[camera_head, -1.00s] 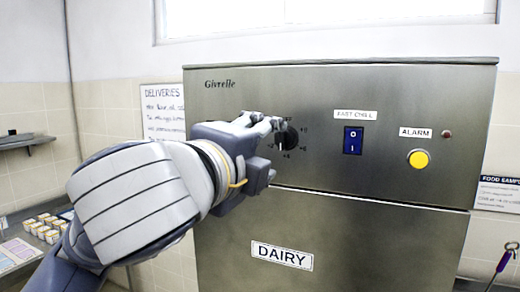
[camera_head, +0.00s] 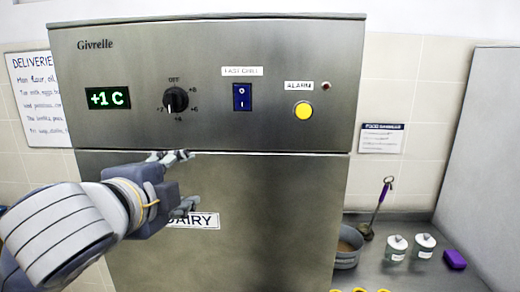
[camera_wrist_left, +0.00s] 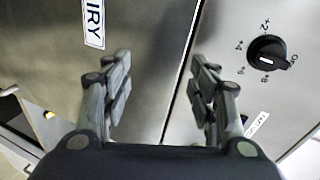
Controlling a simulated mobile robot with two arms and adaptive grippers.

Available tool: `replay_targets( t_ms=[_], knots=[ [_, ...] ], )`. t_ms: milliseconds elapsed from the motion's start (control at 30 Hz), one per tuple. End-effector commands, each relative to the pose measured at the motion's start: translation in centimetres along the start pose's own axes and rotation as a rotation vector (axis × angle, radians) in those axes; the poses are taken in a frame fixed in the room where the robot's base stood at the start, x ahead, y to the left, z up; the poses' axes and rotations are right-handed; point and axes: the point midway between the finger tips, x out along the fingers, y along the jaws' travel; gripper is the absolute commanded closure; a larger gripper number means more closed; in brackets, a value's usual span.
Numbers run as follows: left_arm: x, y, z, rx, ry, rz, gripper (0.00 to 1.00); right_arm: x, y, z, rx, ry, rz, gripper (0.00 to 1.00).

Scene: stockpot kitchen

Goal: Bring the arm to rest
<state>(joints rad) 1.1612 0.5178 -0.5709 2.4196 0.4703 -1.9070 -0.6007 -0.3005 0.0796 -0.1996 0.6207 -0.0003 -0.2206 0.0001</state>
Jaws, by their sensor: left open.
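My left gripper (camera_head: 182,182) is in front of the steel fridge (camera_head: 270,200), below its control panel and partly over the DAIRY label (camera_head: 205,221). Its fingers are spread and empty. In the left wrist view the open fingers (camera_wrist_left: 162,95) show with the panel seam between them. The black dial (camera_head: 175,99) is above the gripper and apart from it; it also shows in the left wrist view (camera_wrist_left: 267,52). The display (camera_head: 107,98) reads +1 C in green. My right gripper is not in view.
The panel also has a blue switch (camera_head: 242,97), a yellow button (camera_head: 303,111) and an unlit-looking alarm lamp (camera_head: 326,86).

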Motion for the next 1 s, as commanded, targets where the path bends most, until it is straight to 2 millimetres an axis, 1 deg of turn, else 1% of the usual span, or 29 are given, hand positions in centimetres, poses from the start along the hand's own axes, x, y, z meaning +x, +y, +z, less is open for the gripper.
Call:
replay_targets(
  t_ms=[33,167,200,267,333,467,500,567,633,667,700,767,800,867,900,1000],
  knots=[
    [1.0,2.3,0.0,-0.052,0.011,0.046,0.46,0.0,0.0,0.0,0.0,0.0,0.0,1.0],
    [2.8,7.2,0.3,-0.194,0.019,0.135,0.46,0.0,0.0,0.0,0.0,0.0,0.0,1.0],
    [3.3,8.7,0.4,-0.237,0.018,0.164,0.46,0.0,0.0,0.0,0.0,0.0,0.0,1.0],
    [3.9,11.1,0.6,-0.305,0.011,0.205,0.46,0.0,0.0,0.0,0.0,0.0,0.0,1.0],
    [4.3,14.0,1.0,-0.383,-0.002,0.253,0.46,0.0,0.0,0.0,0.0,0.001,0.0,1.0],
    [4.8,19.4,1.8,-0.53,-0.043,0.339,0.46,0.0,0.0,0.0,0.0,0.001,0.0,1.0],
    [4.8,21.1,2.0,-0.576,-0.059,0.364,0.46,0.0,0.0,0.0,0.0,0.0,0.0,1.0],
    [4.6,23.6,2.5,-0.642,-0.09,0.403,0.46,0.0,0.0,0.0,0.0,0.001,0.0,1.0],
    [4.3,26.6,3.1,-0.719,-0.13,0.444,0.46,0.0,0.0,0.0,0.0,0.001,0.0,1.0],
    [4.0,27.9,3.4,-0.75,-0.15,0.462,0.46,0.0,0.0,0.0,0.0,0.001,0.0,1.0],
    [3.7,29.7,3.8,-0.793,-0.177,0.485,0.46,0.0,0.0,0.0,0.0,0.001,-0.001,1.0],
    [3.0,32.3,4.4,-0.855,-0.223,0.517,0.46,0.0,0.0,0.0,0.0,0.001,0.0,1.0],
    [2.4,34.0,4.8,-0.894,-0.255,0.539,0.46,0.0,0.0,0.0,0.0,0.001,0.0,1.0],
    [1.4,36.6,5.5,-0.952,-0.309,0.568,0.46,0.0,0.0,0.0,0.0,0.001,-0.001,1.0],
    [0.7,38.3,5.9,-0.991,-0.346,0.586,0.46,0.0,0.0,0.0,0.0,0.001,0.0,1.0],
    [-1.4,42.3,7.1,-1.073,-0.443,0.625,0.46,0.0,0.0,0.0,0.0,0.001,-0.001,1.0]
  ],
)
